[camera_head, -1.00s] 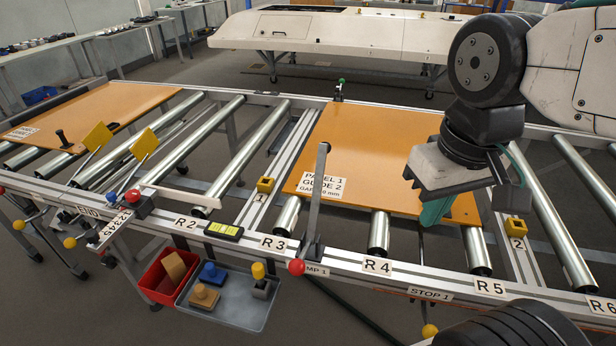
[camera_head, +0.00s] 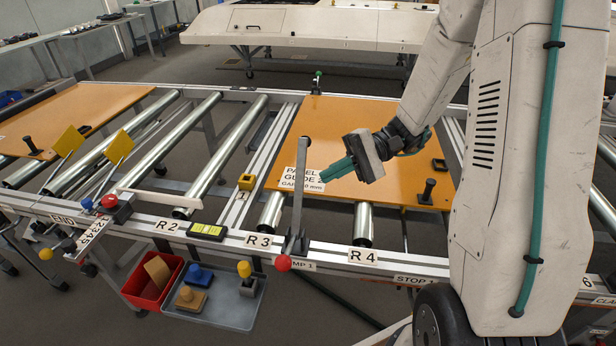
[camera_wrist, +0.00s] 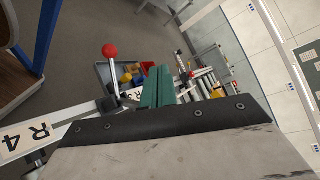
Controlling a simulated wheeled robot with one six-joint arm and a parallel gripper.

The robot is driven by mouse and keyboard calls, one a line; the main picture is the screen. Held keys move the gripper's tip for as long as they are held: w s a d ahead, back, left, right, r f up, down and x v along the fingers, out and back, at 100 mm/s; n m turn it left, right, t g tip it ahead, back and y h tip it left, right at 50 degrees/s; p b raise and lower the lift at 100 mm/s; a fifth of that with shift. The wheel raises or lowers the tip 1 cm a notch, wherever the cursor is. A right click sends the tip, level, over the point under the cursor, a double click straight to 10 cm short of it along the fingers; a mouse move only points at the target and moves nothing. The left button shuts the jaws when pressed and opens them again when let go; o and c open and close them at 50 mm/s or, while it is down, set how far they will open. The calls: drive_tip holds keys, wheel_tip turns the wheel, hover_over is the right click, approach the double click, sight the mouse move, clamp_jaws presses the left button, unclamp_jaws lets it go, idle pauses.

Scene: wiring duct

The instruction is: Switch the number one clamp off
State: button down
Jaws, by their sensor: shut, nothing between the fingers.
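The number one clamp (camera_head: 298,205) is a grey upright bar at the front rail, with a red ball knob (camera_head: 283,263) low at its front. Its label beside the knob is partly hidden and reads "MP 1". My gripper (camera_head: 338,169) is shut and empty, its green fingers pointing left above the orange panel (camera_head: 345,120), to the right of the clamp bar and apart from it.
A red bin (camera_head: 150,285) and a grey tray (camera_head: 235,312) with blue, tan and yellow-topped pieces hang below the front rail. A yellow block marked 1 (camera_head: 246,182) sits left of the panel. A black knob (camera_head: 427,190) stands on the panel's right side.

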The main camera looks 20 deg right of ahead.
drive_tip(key=w+d+f+m+t+y, duration=0.3)
drive_tip(key=w+d+f+m+t, duration=0.25)
drive_tip(key=d+f+t, duration=0.3)
drive_tip(key=f+x, duration=0.1)
drive_tip(key=x, duration=0.9)
drive_tip(key=shift+w+a+f, duration=0.15)
drive_tip(key=shift+w+a, duration=0.2)
drive_tip(key=shift+n+g, duration=0.25)
drive_tip(key=shift+s+a+r+n, duration=0.6)
drive_tip(key=shift+s+n, duration=0.1)
drive_tip(key=shift+s, duration=0.1)
